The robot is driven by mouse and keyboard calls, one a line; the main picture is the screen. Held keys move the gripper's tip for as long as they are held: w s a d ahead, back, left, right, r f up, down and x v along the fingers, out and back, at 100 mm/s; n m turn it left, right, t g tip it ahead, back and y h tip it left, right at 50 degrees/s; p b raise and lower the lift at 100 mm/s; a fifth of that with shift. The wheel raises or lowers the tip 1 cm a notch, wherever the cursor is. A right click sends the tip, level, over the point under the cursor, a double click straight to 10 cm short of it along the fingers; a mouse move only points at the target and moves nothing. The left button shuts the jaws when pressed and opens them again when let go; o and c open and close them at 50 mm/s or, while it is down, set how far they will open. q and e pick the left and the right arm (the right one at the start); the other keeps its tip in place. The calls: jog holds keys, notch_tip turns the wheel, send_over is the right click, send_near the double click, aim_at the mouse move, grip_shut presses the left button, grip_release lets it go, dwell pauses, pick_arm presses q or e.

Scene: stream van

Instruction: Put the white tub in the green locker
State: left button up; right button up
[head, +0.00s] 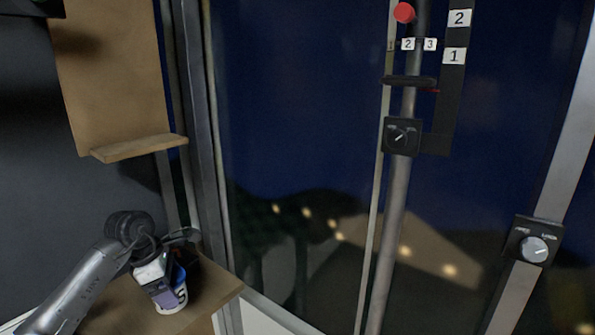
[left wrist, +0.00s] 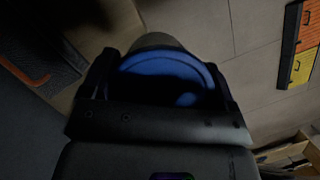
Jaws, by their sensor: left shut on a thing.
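The white tub (head: 174,303) shows at the lower left of the head view, with dark lettering and blue at its rim, partly hidden by my left gripper (head: 167,281). The gripper is shut on it, over or near a wooden surface; I cannot tell whether the tub touches that surface. In the left wrist view the tub's round, dark blue opening (left wrist: 165,72) lies between the gripper's fingers. The green locker is not clearly seen in either view. My right gripper is not in view.
A wooden shelf (head: 138,148) juts out above my left arm. A wooden top (head: 222,287) has its corner right of the tub. A dark window with metal posts and a knob box (head: 401,137) fills the right. Orange and yellow panels (left wrist: 303,66) show in the wrist view.

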aim_at(179, 291)
pick_arm(q)
jog(key=s+d+m, duration=0.1)
jog(key=m, duration=0.1)
jog(key=d+m+g, duration=0.1)
jog(key=m, duration=0.2)
jog(key=s+d+r+m+g, duration=0.1)
jog(key=m, duration=0.1)
jog(key=shift+s+d, duration=0.2)
jog(key=shift+s, duration=0.15)
jog(key=s+d+f+m+g+y, duration=0.1)
jog(key=s+d+f+m+y, duration=0.15)
jog(key=s+m, duration=0.6)
jog(key=s+d+f+m+g+y, duration=0.1)
jog(key=s+d+f+m+g, duration=0.2)
jog(key=s+m, duration=0.5)
jog(key=s+r+p, duration=0.3)
jog(key=r+p, duration=0.8)
jog(key=p, duration=0.1)
jog(key=s+r+n+t+p, duration=0.1)
jog(key=s+r+p, duration=0.2)
jog(key=r+p, duration=0.9)
jog(key=s+r+p, duration=0.3)
jog(key=r+p, duration=0.8)
jog(key=p, duration=0.3)
jog(key=shift+r+n, duration=0.3)
jog(key=shift+n, duration=0.05)
jog(key=shift+d, duration=0.1)
